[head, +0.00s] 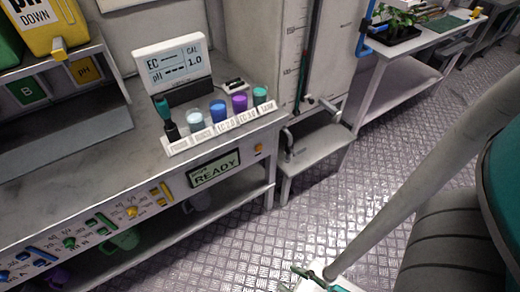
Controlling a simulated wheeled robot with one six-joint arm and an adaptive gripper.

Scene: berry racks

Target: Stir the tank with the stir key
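A tall pale tank (311,60) with scale marks and a dark upright tube stands behind the bench's right end. A low grey stand (318,152) with a tap-like fitting is at its foot. On the bench front, a small display (214,170) reads READY. A small orange key (259,148) sits just right of this display; I cannot read its label. My arm crosses the right side, well apart from the bench.
A white rack (224,127) with several coloured cups and a probe stands on the bench (75,175). An EC/pH meter (172,62) is behind it. Coloured knobs line the bench front at lower left. A plant table (400,52) is at upper right. The metal floor (245,235) before the bench is clear.

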